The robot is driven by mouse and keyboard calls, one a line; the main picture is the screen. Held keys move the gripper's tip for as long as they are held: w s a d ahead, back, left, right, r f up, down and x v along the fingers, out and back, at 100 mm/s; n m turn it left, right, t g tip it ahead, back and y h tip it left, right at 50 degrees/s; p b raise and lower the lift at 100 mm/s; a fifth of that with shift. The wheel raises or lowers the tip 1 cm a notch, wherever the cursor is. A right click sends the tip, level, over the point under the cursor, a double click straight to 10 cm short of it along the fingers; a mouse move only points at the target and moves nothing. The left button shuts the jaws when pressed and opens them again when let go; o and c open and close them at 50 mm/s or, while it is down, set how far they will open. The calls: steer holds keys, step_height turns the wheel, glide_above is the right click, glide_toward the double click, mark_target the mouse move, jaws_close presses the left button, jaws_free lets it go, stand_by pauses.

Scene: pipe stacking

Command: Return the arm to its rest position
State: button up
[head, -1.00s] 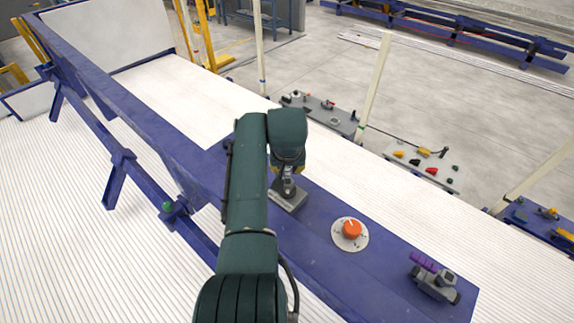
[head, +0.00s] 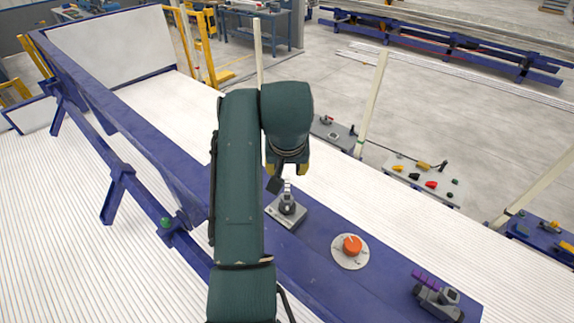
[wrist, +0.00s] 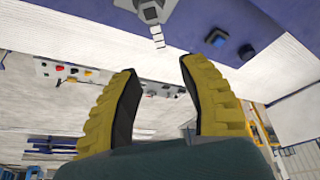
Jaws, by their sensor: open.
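My dark green arm reaches forward over the blue beam in the head view. My gripper (head: 287,168) has yellow fingers and hangs above the beam, near a grey block-like device (head: 287,212) fixed on it. In the wrist view the two yellow fingers (wrist: 158,95) with dark inner pads stand well apart with nothing between them. The grey device also shows at the top of the wrist view (wrist: 150,10), beyond the fingertips and apart from them. Part of the gripper is hidden behind the arm's end in the head view.
An orange knob on a round plate (head: 351,246) and a grey clamp-like device with a purple part (head: 438,296) sit further right on the blue beam (head: 318,232). White pipes lie on both sides. Pale upright posts (head: 371,105) stand along the right side.

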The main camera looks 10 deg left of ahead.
steer(key=shift+s+r, duration=0.2)
steer(key=shift+r, duration=0.3)
steer(key=s+d+f+p, duration=0.1)
steer(key=s+d+f, duration=0.1)
steer(key=d+f, duration=0.45)
steer(key=d+r+m+t+p, duration=0.1)
steer(key=d+m+t, duration=0.1)
steer(key=d+t, duration=0.15)
steer(key=s+d+r+t, duration=0.1)
steer(key=s+r+t, duration=0.3)
steer(key=r, duration=0.5)
steer(key=s+d+r+t, duration=0.1)
steer(key=s+r+t, duration=0.4)
steer(key=s+r, duration=0.3)
steer(key=s+r+t+h, duration=0.1)
steer(key=s+r+t, duration=0.4)
steer(key=r, duration=0.7)
steer(key=shift+s+d+r, duration=0.15)
steer(key=shift+s+d, duration=0.25)
steer(key=shift+s, duration=0.5)
